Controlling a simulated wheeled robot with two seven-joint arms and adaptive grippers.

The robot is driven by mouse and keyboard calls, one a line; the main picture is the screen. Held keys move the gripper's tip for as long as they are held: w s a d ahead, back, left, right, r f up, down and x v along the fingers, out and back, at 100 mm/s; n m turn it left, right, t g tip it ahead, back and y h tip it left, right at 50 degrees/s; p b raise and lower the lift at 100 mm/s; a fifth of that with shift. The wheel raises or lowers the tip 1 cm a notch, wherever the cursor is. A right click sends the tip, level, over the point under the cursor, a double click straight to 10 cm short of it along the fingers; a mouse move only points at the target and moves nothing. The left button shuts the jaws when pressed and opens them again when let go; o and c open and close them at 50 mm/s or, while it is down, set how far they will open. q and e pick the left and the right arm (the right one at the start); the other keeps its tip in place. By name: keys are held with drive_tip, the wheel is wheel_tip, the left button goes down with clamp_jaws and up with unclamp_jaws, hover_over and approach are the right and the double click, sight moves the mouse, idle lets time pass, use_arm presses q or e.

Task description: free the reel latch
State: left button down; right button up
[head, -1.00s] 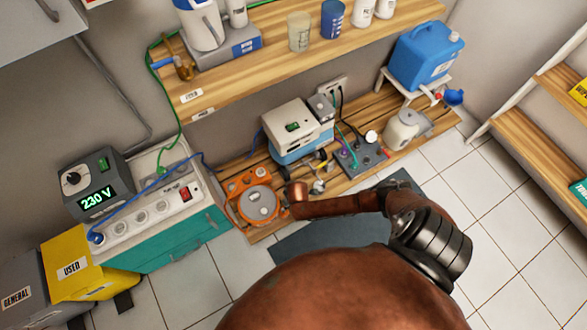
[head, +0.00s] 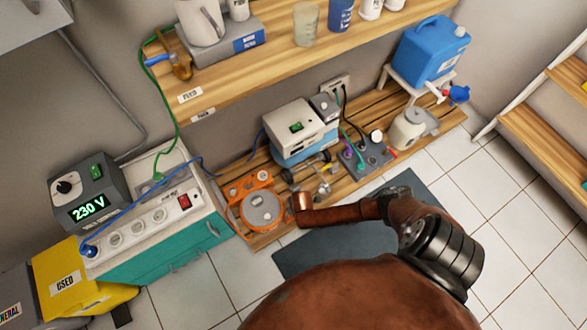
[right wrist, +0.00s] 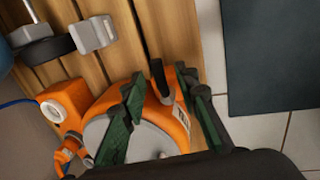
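The orange reel (head: 262,208) with its round grey face sits on the slatted wooden bench, left of my right arm's end. In the right wrist view the reel (right wrist: 180,110) lies below and between my fingers, and its grey disc is partly hidden by the left finger. A black lever (right wrist: 158,82), apparently the latch, stands up from its orange body. My right gripper (right wrist: 160,85) is open, with one green-padded finger on each side of the lever. I cannot tell whether either finger touches it. My left gripper is not in view.
An orange fitting (right wrist: 66,103) adjoins the reel. A grey metal part (right wrist: 93,35) lies close by on the slats. A white and blue box (head: 300,130), a grey jack panel (head: 365,155) and a teal cabinet (head: 175,255) stand around it. A dark mat (head: 330,250) covers floor in front.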

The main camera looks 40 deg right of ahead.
drive_tip(key=shift+c, duration=0.6)
clamp_jaws()
drive_tip(key=shift+r, duration=0.1)
